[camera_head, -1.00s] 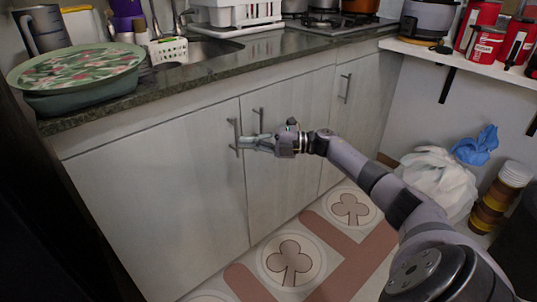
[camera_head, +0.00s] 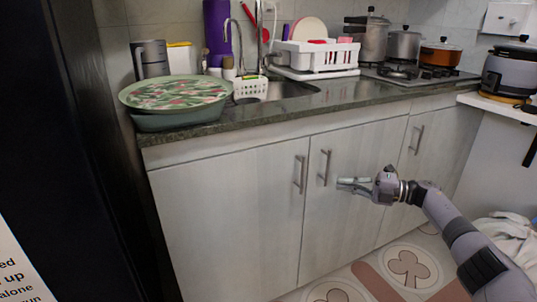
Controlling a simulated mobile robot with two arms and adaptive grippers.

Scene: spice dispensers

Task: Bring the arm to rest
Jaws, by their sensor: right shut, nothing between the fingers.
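My right gripper (camera_head: 352,186) is shut and empty. It points left in front of the middle white cabinet door (camera_head: 340,225), just right of that door's metal handle (camera_head: 324,168); whether it touches the door cannot be told. My right arm (camera_head: 460,235) reaches in from the lower right corner. My left gripper is not in view.
A dark stone counter (camera_head: 290,112) runs above the cabinet doors. It holds a green container with a patterned lid (camera_head: 176,92), a sink, a white dish rack (camera_head: 315,58) and a stove with pots (camera_head: 440,55). A dark tall panel (camera_head: 95,150) stands at the left.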

